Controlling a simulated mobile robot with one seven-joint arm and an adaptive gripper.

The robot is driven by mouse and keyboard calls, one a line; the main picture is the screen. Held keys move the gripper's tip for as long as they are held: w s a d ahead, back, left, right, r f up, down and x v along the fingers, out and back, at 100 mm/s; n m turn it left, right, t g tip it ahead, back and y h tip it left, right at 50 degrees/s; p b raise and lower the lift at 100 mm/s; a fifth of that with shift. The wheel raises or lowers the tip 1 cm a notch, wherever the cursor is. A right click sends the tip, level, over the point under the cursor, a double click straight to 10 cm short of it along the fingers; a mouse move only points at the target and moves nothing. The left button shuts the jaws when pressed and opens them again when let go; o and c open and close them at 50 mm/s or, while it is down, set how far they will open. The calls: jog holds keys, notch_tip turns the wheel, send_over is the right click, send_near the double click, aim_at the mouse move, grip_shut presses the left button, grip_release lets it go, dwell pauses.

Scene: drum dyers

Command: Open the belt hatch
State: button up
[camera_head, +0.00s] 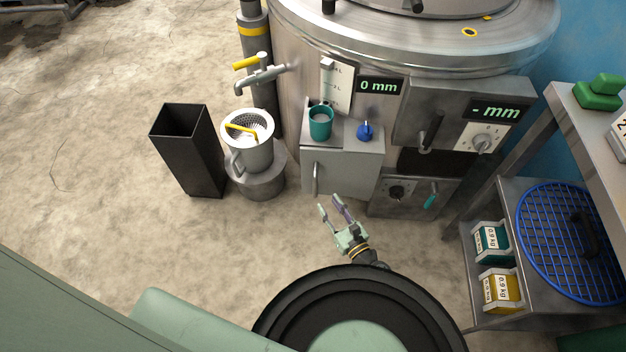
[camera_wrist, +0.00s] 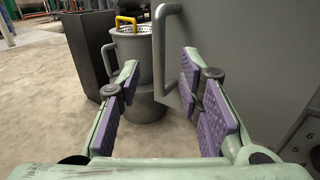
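A grey metal door (camera_head: 340,176) with an upright bar handle (camera_head: 316,180) is on the front of the small cabinet; I take it for the belt hatch, though no label shows. The door looks shut. My gripper (camera_head: 330,206) is just in front of the door's lower part, its fingers spread and empty. In the wrist view, my gripper (camera_wrist: 160,76) is open, with the handle (camera_wrist: 158,50) showing between the fingertips, closer to the right one. The handle seems to be ahead of the fingers, and no contact is visible. The door face (camera_wrist: 235,50) fills the right side there.
A teal cup (camera_head: 320,122) and a blue knob (camera_head: 365,131) are on the cabinet top. A metal pitcher (camera_head: 252,153) on a round stand and a black bin (camera_head: 195,160) are to the left.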

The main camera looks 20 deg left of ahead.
aim_at(316, 186)
jog(key=b+x, duration=0.2)
jog(key=x, duration=0.7)
jog(key=shift+w+a, duration=0.25)
jog(key=shift+c, duration=0.6)
grip_shut()
